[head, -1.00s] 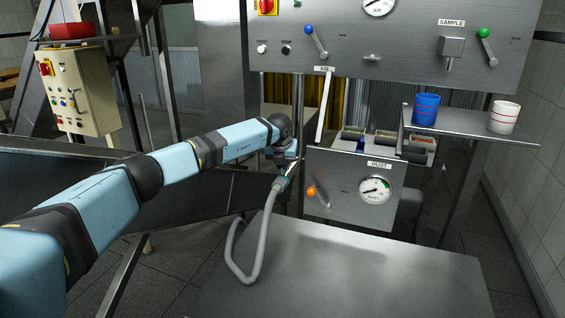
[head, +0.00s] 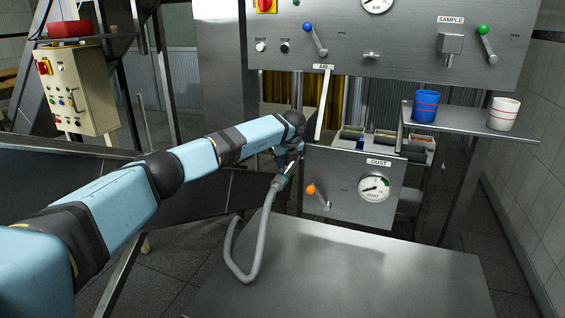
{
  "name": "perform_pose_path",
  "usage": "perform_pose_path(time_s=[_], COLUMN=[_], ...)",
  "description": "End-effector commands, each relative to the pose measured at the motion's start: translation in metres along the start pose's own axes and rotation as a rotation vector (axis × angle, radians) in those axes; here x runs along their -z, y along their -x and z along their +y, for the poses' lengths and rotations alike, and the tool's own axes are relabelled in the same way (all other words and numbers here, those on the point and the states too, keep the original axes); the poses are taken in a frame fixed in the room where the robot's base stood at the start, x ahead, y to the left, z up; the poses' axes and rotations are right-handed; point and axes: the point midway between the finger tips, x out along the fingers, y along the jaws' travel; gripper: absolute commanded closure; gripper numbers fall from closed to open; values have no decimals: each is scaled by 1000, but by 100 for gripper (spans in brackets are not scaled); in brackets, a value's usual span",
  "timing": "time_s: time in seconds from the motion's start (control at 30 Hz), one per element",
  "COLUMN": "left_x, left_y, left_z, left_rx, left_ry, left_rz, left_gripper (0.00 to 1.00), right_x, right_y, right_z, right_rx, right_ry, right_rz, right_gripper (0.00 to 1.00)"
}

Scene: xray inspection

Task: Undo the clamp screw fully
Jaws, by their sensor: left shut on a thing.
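The grey hose (head: 262,235) loops up from the bench to its end fitting (head: 280,182), at the left edge of the DUST panel (head: 345,200). My left gripper (head: 288,164) is at this hose end, pointing down, and is shut on a small part there. The clamp screw sits at this spot but is too small and too covered by the gripper to make out; how far it is turned cannot be seen. My right gripper is out of view.
The steel bench top (head: 360,270) is clear. An orange-knobbed lever (head: 318,196) and a gauge (head: 374,187) are on the DUST panel. A blue cup (head: 425,106) and a white cup (head: 503,114) stand on the right shelf (head: 465,122). A control box (head: 75,90) stands left.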

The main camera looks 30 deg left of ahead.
Motion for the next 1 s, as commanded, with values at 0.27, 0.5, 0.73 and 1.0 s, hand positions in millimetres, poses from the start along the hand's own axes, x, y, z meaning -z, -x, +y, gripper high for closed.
perform_pose_path(time_s=[0.27,0.5,0.73,1.0], left_x=[1,1,0,0], left_y=[-1,-1,-1,5], left_z=[0,0,0,0], left_rx=[-9,-9,-8,-6], left_ry=[19,19,19,18], left_rz=[2,2,2,1], left_gripper=[100,100,66,66], right_x=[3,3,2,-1], right_y=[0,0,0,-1], right_z=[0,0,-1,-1], right_rx=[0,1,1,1], right_ry=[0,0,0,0], right_rz=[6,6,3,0], right_gripper=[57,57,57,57])
